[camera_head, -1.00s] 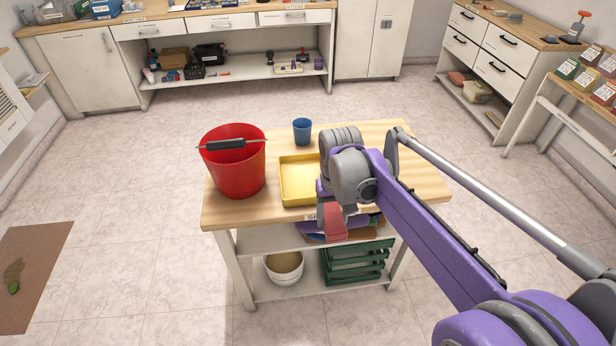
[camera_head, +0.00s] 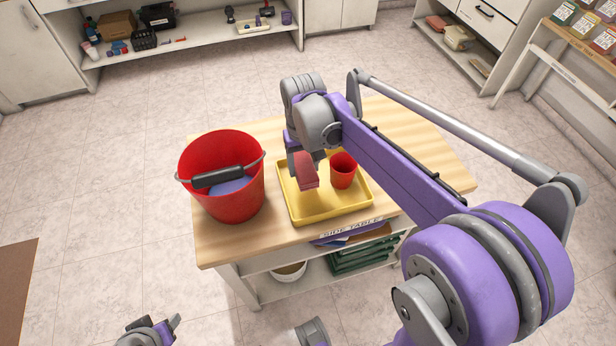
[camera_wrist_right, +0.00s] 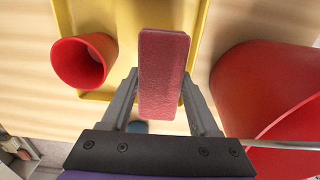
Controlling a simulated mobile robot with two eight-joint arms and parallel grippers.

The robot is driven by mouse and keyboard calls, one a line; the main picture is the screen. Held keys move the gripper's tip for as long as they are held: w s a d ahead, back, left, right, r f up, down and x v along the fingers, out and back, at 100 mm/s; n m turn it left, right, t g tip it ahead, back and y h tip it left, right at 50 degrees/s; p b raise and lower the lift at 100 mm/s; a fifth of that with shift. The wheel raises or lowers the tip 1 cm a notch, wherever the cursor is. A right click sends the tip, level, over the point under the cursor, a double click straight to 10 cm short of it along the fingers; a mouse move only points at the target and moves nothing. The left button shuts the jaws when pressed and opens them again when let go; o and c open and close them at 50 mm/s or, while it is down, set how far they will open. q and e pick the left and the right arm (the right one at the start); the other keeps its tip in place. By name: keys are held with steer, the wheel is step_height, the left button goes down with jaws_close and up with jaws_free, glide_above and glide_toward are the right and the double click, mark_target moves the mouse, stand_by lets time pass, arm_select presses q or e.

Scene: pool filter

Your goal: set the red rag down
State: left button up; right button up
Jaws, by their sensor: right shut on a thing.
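The red rag (camera_head: 306,171) is a flat, oblong red piece. My right gripper (camera_head: 303,158) is shut on it and holds it over the left part of the yellow tray (camera_head: 310,217). In the right wrist view the rag (camera_wrist_right: 163,70) sits between the two fingers (camera_wrist_right: 160,95). I cannot tell whether its lower end touches the tray. A red cup (camera_head: 343,171) stands in the tray to the right of the rag. My left gripper (camera_head: 165,328) is partly in view at the bottom edge, away from the table; its jaw opening is unclear.
A red bucket (camera_head: 222,205) with a raised handle and something blue inside stands left of the tray on the wooden side table (camera_head: 425,160). The table's right part looks clear.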

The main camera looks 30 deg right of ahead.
mark_target(305, 175)
steer(key=f, duration=0.3)
steer(key=shift+s, duration=0.25)
steer(key=shift+w+f+b, duration=0.1)
steer(key=shift+f+b, duration=0.3)
steer(key=shift+f, duration=1.9)
steer(key=shift+f, duration=0.15)
steer(key=o, duration=1.3)
